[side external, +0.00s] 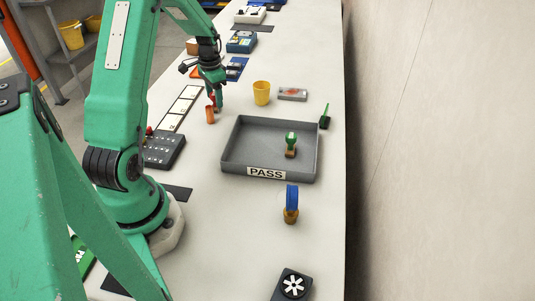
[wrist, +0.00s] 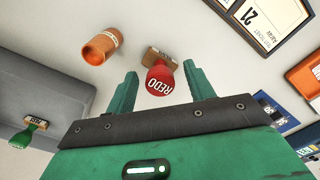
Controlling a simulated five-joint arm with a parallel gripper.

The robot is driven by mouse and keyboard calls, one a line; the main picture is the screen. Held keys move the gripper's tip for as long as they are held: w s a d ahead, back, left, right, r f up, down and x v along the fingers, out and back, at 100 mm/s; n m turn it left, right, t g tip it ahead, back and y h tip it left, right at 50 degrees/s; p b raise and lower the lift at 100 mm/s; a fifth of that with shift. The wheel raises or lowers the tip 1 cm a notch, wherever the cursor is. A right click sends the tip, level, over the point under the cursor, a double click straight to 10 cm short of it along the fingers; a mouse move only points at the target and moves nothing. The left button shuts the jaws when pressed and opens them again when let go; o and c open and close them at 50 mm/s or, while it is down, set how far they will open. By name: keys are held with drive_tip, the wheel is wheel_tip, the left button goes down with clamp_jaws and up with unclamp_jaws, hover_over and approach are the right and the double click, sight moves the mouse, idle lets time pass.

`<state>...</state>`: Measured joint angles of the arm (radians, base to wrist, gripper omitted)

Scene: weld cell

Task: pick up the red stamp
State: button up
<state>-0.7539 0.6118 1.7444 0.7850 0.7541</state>
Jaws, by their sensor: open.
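The red stamp (wrist: 160,80) has a round red top lettered REDO and a wooden block. In the wrist view it lies between the two green fingers of my gripper (wrist: 160,69), with a gap on each side. My gripper is open and empty. In the side view my gripper (side external: 217,97) is low over the table, left of the yellow cup. There a little of the stamp's red shows by the fingers; the rest is hidden. I cannot tell how far the fingers reach down beside it.
An orange cup (side external: 210,115) stands close to the stamp. A grey PASS tray (side external: 230,147) holds a green stamp (side external: 291,140). A yellow cup (side external: 262,93) stands behind the tray, and a blue stamp (side external: 291,200) in front. Cards (side external: 184,104) lie on the left.

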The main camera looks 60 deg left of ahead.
drive_tip(key=shift+c, duration=0.2)
drive_tip(key=c, duration=1)
drive_tip(key=shift+r, duration=0.1)
drive_tip(key=shift+r, duration=0.45)
wheel_tip(320, 180, up, 3)
drive_tip(key=shift+r, duration=0.15)
drive_tip(key=w+d+r, duration=0.2)
drive_tip(key=d+r, duration=0.4)
drive_tip(key=d, duration=0.5)
drive_tip(key=shift+w+d+r, duration=0.25)
drive_tip(key=shift+r, duration=0.05)
